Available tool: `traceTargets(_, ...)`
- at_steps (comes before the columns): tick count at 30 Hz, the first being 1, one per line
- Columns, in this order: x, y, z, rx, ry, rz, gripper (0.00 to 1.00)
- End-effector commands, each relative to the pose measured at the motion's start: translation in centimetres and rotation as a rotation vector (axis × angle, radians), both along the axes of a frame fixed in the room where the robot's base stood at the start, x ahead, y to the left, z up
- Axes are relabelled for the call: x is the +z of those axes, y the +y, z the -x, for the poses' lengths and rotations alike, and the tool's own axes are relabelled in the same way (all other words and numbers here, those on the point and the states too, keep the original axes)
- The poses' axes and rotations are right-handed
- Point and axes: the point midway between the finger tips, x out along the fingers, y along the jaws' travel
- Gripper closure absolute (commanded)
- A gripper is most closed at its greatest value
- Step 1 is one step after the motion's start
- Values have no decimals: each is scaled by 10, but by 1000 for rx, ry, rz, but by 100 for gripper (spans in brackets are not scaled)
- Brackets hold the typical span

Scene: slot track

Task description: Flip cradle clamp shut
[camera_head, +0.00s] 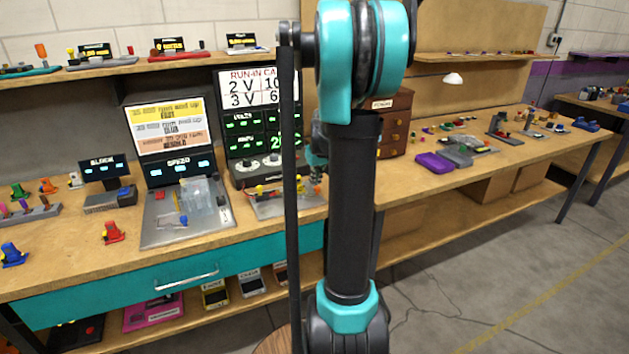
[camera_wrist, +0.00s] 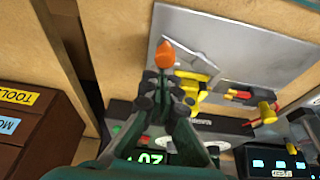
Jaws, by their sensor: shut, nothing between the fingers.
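The cradle shows in the wrist view as a grey metal plate (camera_wrist: 240,50) with a yellow bracket (camera_wrist: 197,84) and red-and-yellow parts (camera_wrist: 240,96) on it. An orange-tipped lever (camera_wrist: 166,53), which looks like the clamp handle, shows just beyond my fingertips. My gripper (camera_wrist: 160,82) is shut and empty, close to the lever; I cannot tell whether they touch. In the head view the cradle plate (camera_head: 285,208) lies on the bench in front of the run-in meter. My arm hides its right part and most of my gripper there.
The run-in meter (camera_head: 250,130) stands right behind the cradle. A speed unit (camera_head: 180,170) with a clear cover stands to its left. A drawer cabinet (camera_head: 395,125) is at the right, and a purple box (camera_head: 433,163) lies beyond it.

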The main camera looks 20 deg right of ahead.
Motion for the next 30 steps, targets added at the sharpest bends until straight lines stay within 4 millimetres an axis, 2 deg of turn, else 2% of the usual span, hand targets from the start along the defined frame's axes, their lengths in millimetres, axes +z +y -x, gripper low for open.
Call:
traceTargets(20, 0, 1, 6, -115, 0, 0, 100)
traceTargets(30, 0, 4, 18, -366, 0, 0, 100)
